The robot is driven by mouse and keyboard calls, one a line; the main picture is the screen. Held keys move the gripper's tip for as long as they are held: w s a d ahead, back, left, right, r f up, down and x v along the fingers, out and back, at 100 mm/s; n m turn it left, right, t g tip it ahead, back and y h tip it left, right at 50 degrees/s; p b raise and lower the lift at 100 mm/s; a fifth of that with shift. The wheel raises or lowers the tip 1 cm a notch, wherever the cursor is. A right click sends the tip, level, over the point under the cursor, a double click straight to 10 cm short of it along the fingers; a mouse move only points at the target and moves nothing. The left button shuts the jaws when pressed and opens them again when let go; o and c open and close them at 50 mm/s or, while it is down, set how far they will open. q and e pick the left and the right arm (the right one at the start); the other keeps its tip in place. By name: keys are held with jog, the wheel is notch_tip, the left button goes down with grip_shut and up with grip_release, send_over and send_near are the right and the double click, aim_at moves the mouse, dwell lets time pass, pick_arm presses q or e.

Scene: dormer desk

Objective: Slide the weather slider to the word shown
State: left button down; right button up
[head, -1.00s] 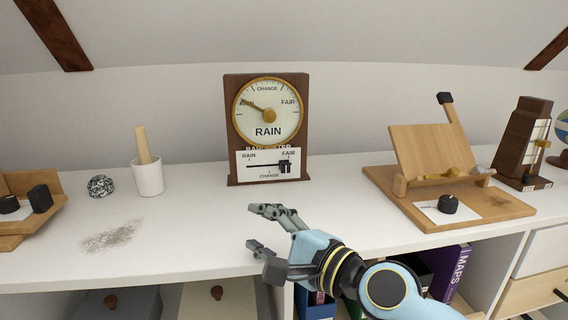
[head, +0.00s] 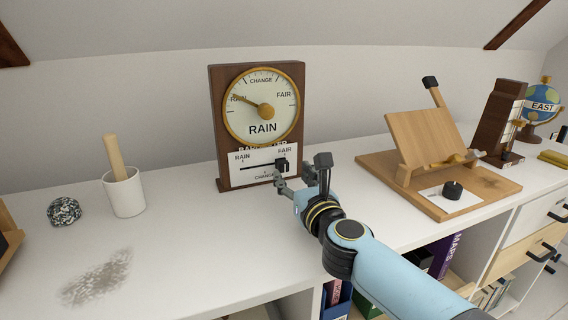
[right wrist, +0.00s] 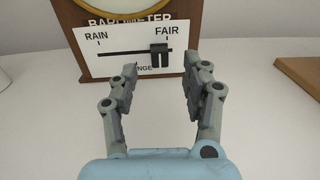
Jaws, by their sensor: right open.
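The brown wooden barometer (head: 214,130) stands upright on the white desk. Its round dial (head: 262,104) shows the word RAIN, and the needle points toward RAIN. Below it is a white slider plate (head: 247,176) marked RAIN at left, CHANGE at the bottom, FAIR at right. The black slider knob (right wrist: 161,56) sits at the FAIR end of the slot in the right wrist view. My right gripper (head: 300,172) is open in front of the plate's right end; in the right wrist view its fingers (right wrist: 158,84) stand apart, nearer than the knob, with nothing between them. My left gripper is not in view.
A white cup (head: 124,194) with a wooden pestle and a speckled ball (head: 64,211) stand left of the barometer. A wooden stand (head: 425,145) on a base is to the right. The desk between cup and barometer is clear.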

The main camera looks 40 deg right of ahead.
aim_at(284, 165)
jog(key=x, duration=0.3)
jog(key=shift+w, duration=0.3)
jog(key=shift+x, duration=1.15)
jog(key=c, duration=0.9)
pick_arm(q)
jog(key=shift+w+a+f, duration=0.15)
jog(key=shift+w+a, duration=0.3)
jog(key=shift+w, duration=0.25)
pick_arm(e)
grip_shut()
